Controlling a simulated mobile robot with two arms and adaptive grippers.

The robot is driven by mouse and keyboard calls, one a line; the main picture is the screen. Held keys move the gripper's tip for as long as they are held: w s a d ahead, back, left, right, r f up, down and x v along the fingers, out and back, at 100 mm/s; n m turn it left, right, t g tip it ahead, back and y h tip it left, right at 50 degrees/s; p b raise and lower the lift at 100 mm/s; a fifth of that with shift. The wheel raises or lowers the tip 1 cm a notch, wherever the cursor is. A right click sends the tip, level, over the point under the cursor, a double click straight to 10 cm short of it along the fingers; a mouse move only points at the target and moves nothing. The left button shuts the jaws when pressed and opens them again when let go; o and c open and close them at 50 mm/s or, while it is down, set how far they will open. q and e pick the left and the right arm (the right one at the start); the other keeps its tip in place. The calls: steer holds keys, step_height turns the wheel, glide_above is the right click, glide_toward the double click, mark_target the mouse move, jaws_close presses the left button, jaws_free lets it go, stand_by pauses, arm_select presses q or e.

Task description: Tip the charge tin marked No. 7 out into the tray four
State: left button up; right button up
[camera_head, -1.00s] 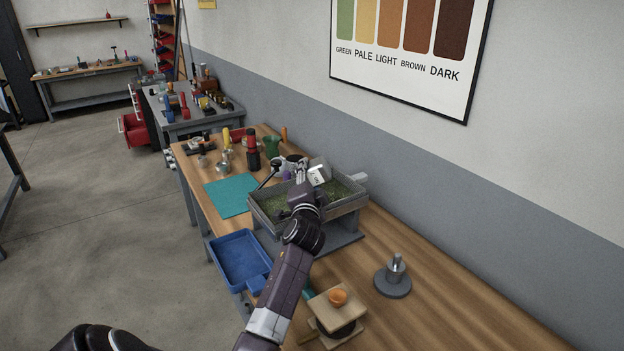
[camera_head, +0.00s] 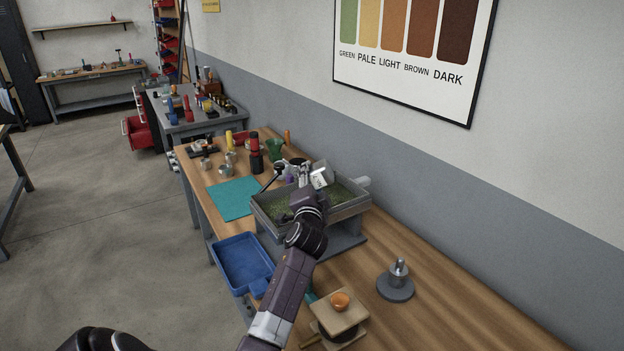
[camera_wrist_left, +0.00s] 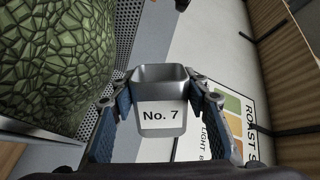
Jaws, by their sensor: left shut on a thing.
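The grey metal tin marked No. 7 (camera_wrist_left: 160,118) is between the two blue-padded fingers of my left gripper (camera_wrist_left: 160,92) in the left wrist view. The gripper is shut on its sides. Its inside looks bare grey where it shows. In the head view the tin (camera_head: 321,176) is held tipped over above the grey roaster tray (camera_head: 283,231). Green beans (camera_head: 343,191) lie in the tray. They also show as a heap (camera_wrist_left: 55,60) left of the tin in the left wrist view. My right gripper is not in view.
A blue tray (camera_head: 243,263) is at the bench's front edge and a teal mat (camera_head: 232,198) lies behind it. A grey round stand (camera_head: 396,281) and a wooden block with an orange knob (camera_head: 340,301) are nearer. Bottles and cups crowd the far end. The bench's right side is clear.

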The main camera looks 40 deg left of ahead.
mark_target(311, 174)
arm_select(q)
steer(key=shift+r, duration=0.1)
step_height(311, 174, up, 3)
steer(key=p, duration=0.3)
stand_by(0.3)
